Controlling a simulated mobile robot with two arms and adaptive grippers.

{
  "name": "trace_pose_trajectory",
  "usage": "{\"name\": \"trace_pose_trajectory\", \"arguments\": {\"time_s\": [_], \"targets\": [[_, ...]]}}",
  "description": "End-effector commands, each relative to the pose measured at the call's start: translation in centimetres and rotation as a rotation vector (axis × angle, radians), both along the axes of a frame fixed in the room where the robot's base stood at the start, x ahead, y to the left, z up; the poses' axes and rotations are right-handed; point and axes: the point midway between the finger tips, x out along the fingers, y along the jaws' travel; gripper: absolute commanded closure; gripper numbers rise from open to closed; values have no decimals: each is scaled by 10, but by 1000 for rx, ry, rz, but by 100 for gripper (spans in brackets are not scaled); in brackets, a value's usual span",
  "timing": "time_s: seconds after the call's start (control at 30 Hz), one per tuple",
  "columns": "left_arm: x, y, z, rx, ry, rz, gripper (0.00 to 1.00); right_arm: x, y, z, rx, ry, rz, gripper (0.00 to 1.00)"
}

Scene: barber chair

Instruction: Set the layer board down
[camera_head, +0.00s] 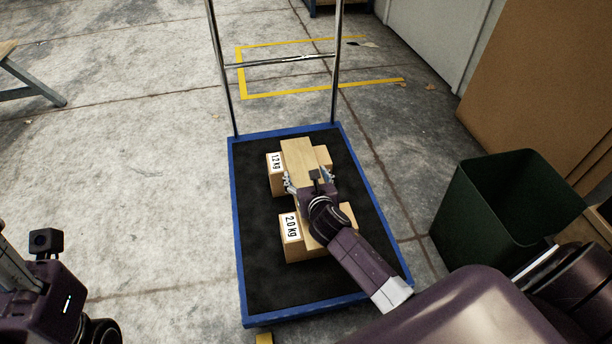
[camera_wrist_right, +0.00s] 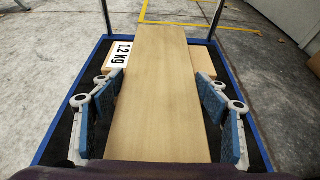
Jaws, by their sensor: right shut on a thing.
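The layer board (camera_head: 298,155) is a long pale wooden plank above the cart, running from far to near over the boxes. My right gripper (camera_head: 309,180) is shut on it, one finger at each long edge. In the right wrist view the board (camera_wrist_right: 167,90) runs straight ahead between the blue finger pads. A box marked 1.2 kg (camera_head: 275,174) stands at its far left and one marked 2.0 kg (camera_head: 291,238) at its near left. Wooden boxes also show at its right side. I cannot tell whether the board touches the boxes. My left gripper's fingers are not visible.
The blue-rimmed cart (camera_head: 236,215) has a black deck, bare around the boxes, and a metal push handle (camera_head: 280,61) at its far end. A dark green bin (camera_head: 480,222) stands to the right. Open concrete floor lies to the left.

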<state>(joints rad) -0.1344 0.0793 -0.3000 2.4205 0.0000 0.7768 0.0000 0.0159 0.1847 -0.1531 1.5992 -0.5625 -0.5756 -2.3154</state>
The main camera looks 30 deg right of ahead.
Motion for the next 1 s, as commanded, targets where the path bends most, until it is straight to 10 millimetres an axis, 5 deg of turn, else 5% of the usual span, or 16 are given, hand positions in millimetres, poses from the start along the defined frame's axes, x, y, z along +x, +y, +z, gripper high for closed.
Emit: {"name": "trace_pose_trajectory", "arguments": {"time_s": [0.83,0.87,1.0], "targets": [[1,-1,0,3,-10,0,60,1,0,-11,0,-2,1,63],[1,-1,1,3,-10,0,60,1,0,-11,0,-2,1,31],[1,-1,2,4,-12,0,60,0,0,-11,-1,-2,0,15]]}}
